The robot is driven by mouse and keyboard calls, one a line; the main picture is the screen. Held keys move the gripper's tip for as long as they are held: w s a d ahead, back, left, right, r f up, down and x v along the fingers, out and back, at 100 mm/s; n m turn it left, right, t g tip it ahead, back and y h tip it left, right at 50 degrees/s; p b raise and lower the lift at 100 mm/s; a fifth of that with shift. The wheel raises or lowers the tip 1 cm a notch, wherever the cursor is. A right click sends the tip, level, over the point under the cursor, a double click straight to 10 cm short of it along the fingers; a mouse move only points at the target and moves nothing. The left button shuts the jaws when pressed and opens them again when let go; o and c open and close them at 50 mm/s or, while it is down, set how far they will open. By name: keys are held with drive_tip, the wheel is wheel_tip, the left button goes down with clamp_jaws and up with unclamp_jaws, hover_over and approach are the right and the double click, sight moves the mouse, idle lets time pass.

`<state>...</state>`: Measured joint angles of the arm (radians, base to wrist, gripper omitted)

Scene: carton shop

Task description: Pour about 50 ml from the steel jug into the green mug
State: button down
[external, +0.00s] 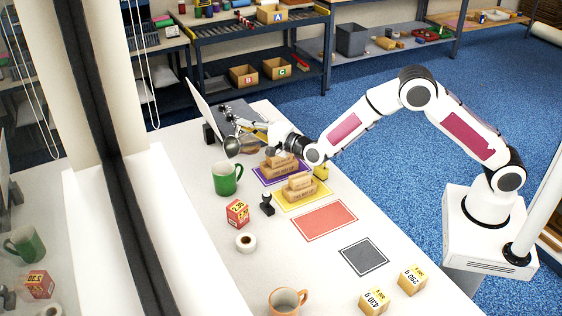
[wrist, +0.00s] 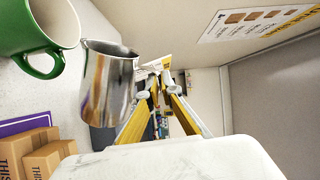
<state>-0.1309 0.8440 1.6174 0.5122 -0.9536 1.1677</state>
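The steel jug (external: 232,147) is beside my gripper (external: 262,130), its round mouth visible, just behind the green mug (external: 224,180). In the wrist view the jug (wrist: 108,88) is large, close to the left of my yellow-edged fingers (wrist: 156,88). The fingers come close together at the jug's side and appear shut on its handle, though the grip itself is hardly visible. The green mug (wrist: 35,30) is cut off at the upper left of the wrist view, its handle towards the jug. It stands upright on the white table. Its contents and the jug's are not visible.
Small cartons (external: 279,163) sit on purple and yellow mats below my gripper. A black stamp (external: 267,204), red box (external: 237,212) and tape roll (external: 246,242) stand nearer. An orange mug (external: 287,302) is at the front. A laptop-like panel (external: 207,108) stands behind.

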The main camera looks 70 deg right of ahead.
drive_tip(key=shift+d+f, duration=0.1)
drive_tip(key=shift+d, duration=0.1)
drive_tip(key=shift+s+d+m, duration=0.25)
drive_tip(key=shift+d+m, duration=0.35)
drive_tip(key=shift+m, duration=0.5)
drive_tip(key=shift+s+d+f+m, duration=0.15)
drive_tip(key=shift+d+f+m, duration=0.4)
drive_tip(key=shift+m, duration=0.25)
drive_tip(key=shift+s+d+m, duration=0.25)
drive_tip(key=shift+d+m, duration=0.4)
drive_tip(key=shift+m, duration=0.25)
drive_tip(key=s+d+f+m, duration=0.2)
drive_tip(key=d+f+m, duration=0.3)
drive_tip(key=d+m, duration=0.1)
drive_tip(key=shift+d+f+m+b, duration=0.15)
drive_tip(key=shift+d+m+b, duration=0.2)
drive_tip(key=shift+m, duration=0.35)
